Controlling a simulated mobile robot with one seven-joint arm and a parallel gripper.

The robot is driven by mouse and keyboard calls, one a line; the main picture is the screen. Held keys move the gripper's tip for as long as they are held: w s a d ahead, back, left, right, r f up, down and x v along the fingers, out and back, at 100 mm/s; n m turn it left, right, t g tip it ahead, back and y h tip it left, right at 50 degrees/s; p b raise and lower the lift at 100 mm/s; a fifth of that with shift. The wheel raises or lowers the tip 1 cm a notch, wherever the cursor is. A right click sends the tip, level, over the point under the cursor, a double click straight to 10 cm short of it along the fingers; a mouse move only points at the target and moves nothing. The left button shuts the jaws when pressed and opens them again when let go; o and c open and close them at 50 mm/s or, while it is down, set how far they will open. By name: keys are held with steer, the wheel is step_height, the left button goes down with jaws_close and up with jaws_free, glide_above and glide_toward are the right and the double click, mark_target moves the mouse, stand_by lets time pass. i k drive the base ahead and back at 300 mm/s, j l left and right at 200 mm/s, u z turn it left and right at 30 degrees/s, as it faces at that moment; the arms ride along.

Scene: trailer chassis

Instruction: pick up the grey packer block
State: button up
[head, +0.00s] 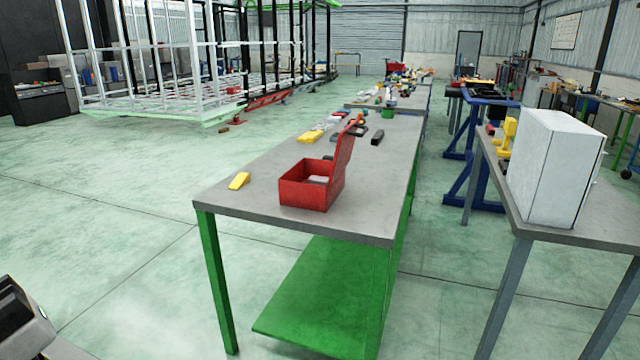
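A small grey block (318,179) shows inside the red open-topped box (303,192) at the near end of the green-legged workbench. The box wall hides part of it, and I cannot tell for sure that it is the packer block. A dark grey block (377,137) lies alone on the bench top further back, right of the middle. My gripper's fingers do not show. Only a grey and black part of my own body shows at the lower left, apart from the bench.
A yellow wedge (239,181) lies left of the red box on the workbench (250,205). Yellow and other small parts lie behind the box. A white cabinet (545,170) stands on the right-hand bench (590,232). Floor left of the workbench is clear.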

mark_target(313, 179)
steer(key=i+l+u, duration=0.1)
steer(key=l, duration=0.3)
steer(key=i+l+u, duration=0.1)
steer(key=l, duration=0.3)
steer(key=i+l+u, duration=0.2)
steer(key=i+l, duration=0.15)
steer(key=i+l+u, duration=0.25)
steer(key=l, duration=0.2)
steer(key=i+l+u, duration=0.2)
steer(key=i, duration=0.25)
steer(key=i+l+u, duration=0.2)
steer(key=i, duration=0.3)
steer(key=i+l+u, duration=0.2)
steer(key=i, duration=0.25)
